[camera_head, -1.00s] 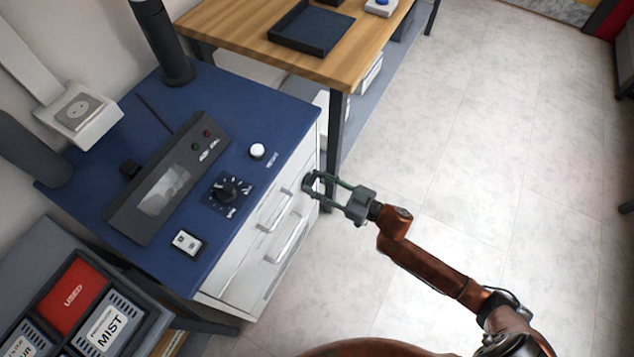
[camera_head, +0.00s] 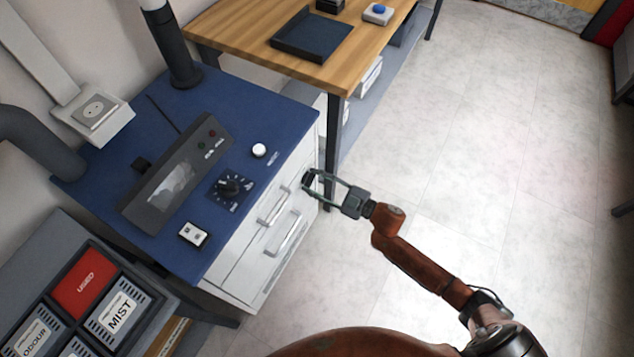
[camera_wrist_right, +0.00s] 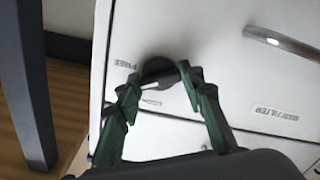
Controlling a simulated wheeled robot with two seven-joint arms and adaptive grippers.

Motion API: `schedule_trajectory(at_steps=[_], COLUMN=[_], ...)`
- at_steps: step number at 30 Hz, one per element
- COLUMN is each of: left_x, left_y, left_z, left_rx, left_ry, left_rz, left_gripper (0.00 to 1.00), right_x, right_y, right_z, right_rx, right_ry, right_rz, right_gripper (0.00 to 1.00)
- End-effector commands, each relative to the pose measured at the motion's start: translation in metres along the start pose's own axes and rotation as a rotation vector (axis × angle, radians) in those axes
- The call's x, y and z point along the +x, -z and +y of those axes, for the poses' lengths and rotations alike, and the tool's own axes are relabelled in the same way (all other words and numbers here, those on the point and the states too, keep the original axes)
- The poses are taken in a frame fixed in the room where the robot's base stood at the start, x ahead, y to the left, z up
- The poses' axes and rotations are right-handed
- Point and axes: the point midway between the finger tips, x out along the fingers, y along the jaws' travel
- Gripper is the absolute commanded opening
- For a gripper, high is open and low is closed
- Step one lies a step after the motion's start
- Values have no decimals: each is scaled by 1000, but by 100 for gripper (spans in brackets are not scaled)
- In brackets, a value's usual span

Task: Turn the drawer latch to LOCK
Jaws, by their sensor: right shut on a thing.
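The drawer latch is a dark round knob (camera_wrist_right: 157,72) on the white drawer front, between the printed words FREE and LOCK in the right wrist view. My right gripper (camera_wrist_right: 160,84) has its green fingers on either side of the knob and is shut on it. The fingers cover part of the knob, and I cannot tell its exact angle. In the head view my right gripper (camera_head: 310,181) is at the upper end of the white drawer cabinet (camera_head: 233,289), with the latch mostly hidden. My left gripper is not in view.
Drawer handles (camera_head: 287,233) stick out beside the gripper. The blue top (camera_head: 265,115) carries a control dial (camera_head: 229,187), a white button (camera_head: 259,150) and a grey panel unit. A wooden table (camera_head: 240,35) stands behind. The floor to the right is clear.

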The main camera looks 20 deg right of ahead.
Motion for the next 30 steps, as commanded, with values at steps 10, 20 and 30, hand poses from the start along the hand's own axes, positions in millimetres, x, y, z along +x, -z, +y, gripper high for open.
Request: schedule_trajectory(at_steps=[10, 20, 30], left_x=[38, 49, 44], left_y=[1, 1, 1], left_z=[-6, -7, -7], left_rx=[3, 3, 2], left_ry=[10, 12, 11], left_rz=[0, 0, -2], left_gripper=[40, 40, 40], right_x=[0, 0, 0], right_y=[1, -1, -1], right_z=[1, 0, 0], right_rx=[-330, -640, -905], right_ry=[-2, -1, 0], right_rz=[-1, -1, -1], right_gripper=[12, 12, 12])
